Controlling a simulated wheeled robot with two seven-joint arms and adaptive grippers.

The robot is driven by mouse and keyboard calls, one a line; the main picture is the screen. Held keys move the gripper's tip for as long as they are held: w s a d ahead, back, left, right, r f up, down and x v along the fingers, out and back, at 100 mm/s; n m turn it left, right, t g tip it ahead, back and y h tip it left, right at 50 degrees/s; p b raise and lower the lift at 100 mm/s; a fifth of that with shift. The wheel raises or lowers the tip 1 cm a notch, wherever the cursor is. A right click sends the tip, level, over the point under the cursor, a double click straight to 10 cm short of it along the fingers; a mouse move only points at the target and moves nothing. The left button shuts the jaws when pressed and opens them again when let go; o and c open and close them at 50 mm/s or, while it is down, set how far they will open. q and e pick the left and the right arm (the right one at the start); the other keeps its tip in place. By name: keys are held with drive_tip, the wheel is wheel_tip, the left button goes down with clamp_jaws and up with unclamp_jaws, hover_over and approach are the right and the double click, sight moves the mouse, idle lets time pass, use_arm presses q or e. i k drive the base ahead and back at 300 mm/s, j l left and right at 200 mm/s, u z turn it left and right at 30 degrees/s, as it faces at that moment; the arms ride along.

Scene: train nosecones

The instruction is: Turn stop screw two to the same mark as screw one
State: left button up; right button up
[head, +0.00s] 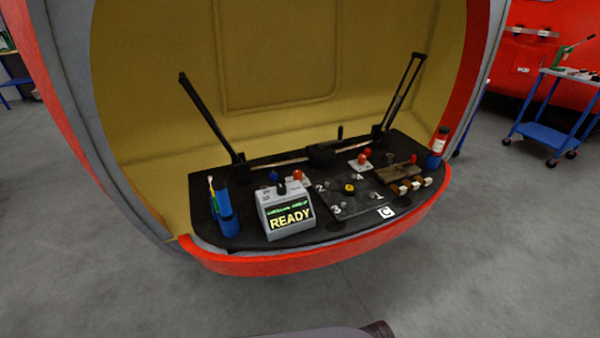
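A dark square plate (356,206) lies on the black bench inside the nosecone, with a yellow knob (349,189) at its middle. White numerals stand at its corners, with small grey screw heads beside them. Screw one (372,196) is by the 1 at the front right. Screw two (327,183) is by the 2 at the back left. The marks and the angles of the screws are too small to tell. Neither of my grippers is in view.
A grey box (288,216) showing READY stands left of the plate. A blue holder (226,206) with tools is at the far left. A brown block (397,173), several small pieces (412,186) and a red bottle (439,141) are at right. Two dark wiper arms (210,118) rise behind.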

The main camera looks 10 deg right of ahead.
sight(298, 174)
drive_tip(key=i+l+z, duration=0.1)
drive_tip(key=z, duration=0.25)
drive_tip(key=i+l+z, duration=0.1)
drive_tip(key=z, duration=0.3)
drive_tip(key=i+z, duration=0.15)
drive_tip(key=z, duration=0.2)
